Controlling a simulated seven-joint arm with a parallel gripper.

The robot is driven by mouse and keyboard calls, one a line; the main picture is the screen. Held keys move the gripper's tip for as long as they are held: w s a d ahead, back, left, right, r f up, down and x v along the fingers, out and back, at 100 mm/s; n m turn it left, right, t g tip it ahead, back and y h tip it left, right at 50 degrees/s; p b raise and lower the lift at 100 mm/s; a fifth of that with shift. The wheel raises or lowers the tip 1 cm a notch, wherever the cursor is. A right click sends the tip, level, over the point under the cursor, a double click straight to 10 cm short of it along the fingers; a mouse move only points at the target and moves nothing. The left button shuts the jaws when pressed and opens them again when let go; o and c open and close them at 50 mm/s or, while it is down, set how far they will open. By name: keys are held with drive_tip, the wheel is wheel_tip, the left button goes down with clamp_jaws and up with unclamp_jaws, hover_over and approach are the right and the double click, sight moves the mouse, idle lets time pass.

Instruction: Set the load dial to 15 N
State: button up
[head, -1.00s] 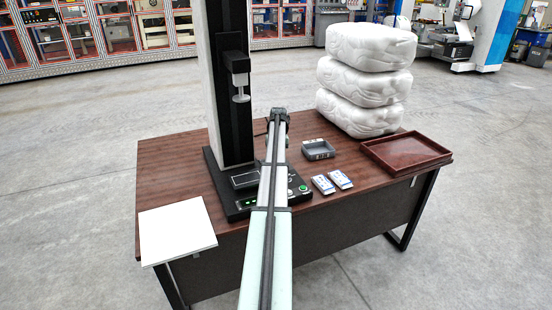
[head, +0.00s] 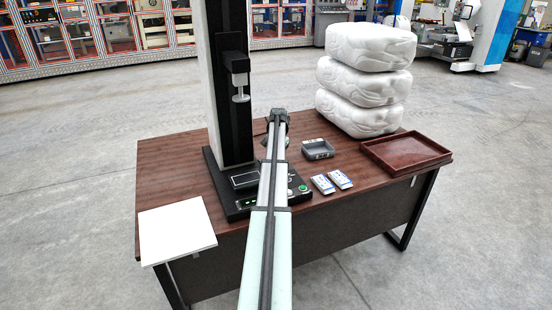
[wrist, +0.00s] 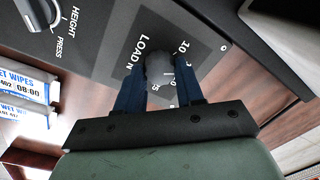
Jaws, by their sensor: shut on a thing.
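The load dial (wrist: 160,62) is a dark round knob on a grey panel lettered LOAD N, in the wrist view. Scale numbers show beside it, among them 10 and what looks like 15. My gripper (wrist: 160,76) has its two blue fingers shut on the dial, one on each side. The fingers cover part of the scale, and I cannot read where the dial points. In the head view my arm hides the dial and the fingers. The tester's black base (head: 236,213) stands on the table there, with green lights at its front.
A second knob (wrist: 38,12), by the words HEIGHT and PRESS, is at upper left in the wrist view. Two wipes packs (head: 323,184), a grey bin (head: 318,151), a brown tray (head: 375,148), stacked white bundles (head: 365,78) and a white sheet (head: 175,232) are on the table (head: 165,165).

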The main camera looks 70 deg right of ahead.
drive_tip(key=shift+m, duration=0.6)
drive_tip(key=o, duration=1)
drive_tip(key=shift+o, duration=0.2)
wheel_tip(320, 180, up, 14)
drive_tip(key=shift+s, duration=0.35)
drive_tip(key=shift+a+f, duration=0.15)
